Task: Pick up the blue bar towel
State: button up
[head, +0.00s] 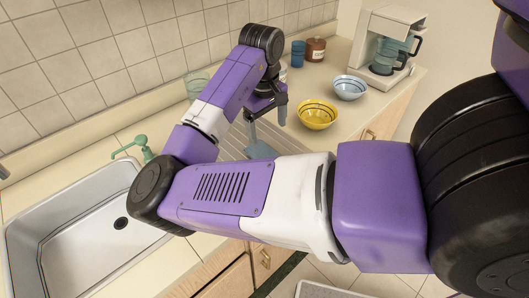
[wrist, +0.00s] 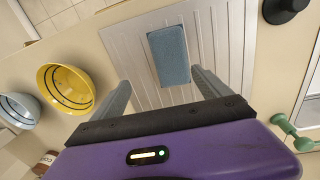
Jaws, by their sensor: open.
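The blue bar towel (wrist: 168,55) is a small flat blue-grey rectangle lying on the ribbed drainboard (wrist: 225,40). In the head view the towel (head: 261,151) shows just beyond my forearm, which may hide part of it. My gripper (wrist: 160,75) is open and empty, with its fingers apart. In the wrist view the towel appears between and beyond the fingertips. In the head view my gripper (head: 267,124) points down above the drainboard, close to the towel. I cannot tell the exact height gap.
A yellow bowl (head: 318,115) and pale blue bowl (head: 350,88) stand right of the drainboard. Behind are a blue cup (head: 298,54), brown jar (head: 316,50) and coffee maker (head: 384,45). A clear glass (head: 196,85) stands near the wall.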

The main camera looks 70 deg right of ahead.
aim_at(265, 152)
jog(key=shift+w+a+y, duration=0.5)
jog(key=shift+w+a, duration=0.05)
jog(key=shift+a, duration=0.3)
notch_tip(265, 152, down, 2)
jog(key=shift+f, duration=0.25)
jog(key=shift+s+d+f+p, duration=0.15)
jog(key=shift+f+p, duration=0.15)
jog(key=shift+f, duration=1)
jog(key=shift+s+d+f+p, duration=0.15)
jog(key=shift+f+p, duration=0.1)
jog(key=shift+f, duration=1)
jog(key=shift+a, duration=0.1)
jog(key=c, duration=1.5)
